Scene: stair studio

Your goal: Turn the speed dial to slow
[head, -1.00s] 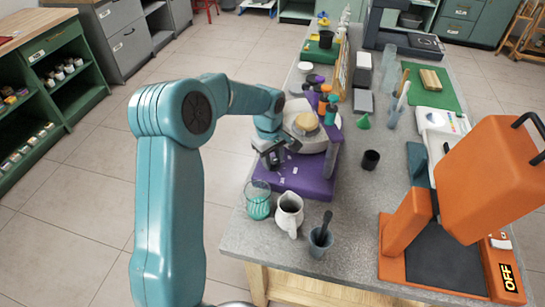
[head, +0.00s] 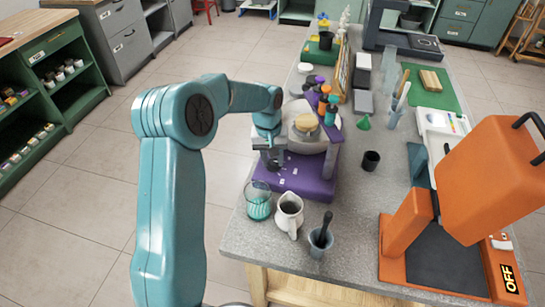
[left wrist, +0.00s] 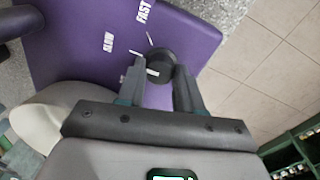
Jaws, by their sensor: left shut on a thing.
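The pottery wheel's purple base (head: 300,180) stands on the grey worktop, with a pale round basin (head: 310,140) and a tan lump (head: 306,123) on top. In the left wrist view, the black speed dial (left wrist: 161,62) sits on the purple base (left wrist: 70,45) with a white mark on its face. The white SLOW label (left wrist: 108,43) and FAST label (left wrist: 144,11) are printed beside it, with small white ticks nearby. My left gripper (head: 271,160) is shut on the dial, a finger on each side in the left wrist view (left wrist: 159,78). My right gripper is out of view.
A glass with teal stripes (head: 258,205), a white jug (head: 289,216) and a grey mortar with pestle (head: 321,241) stand in front of the wheel. Several bottles (head: 328,102) stand at its back right. A black cup (head: 371,160) and an orange machine (head: 480,190) are further right.

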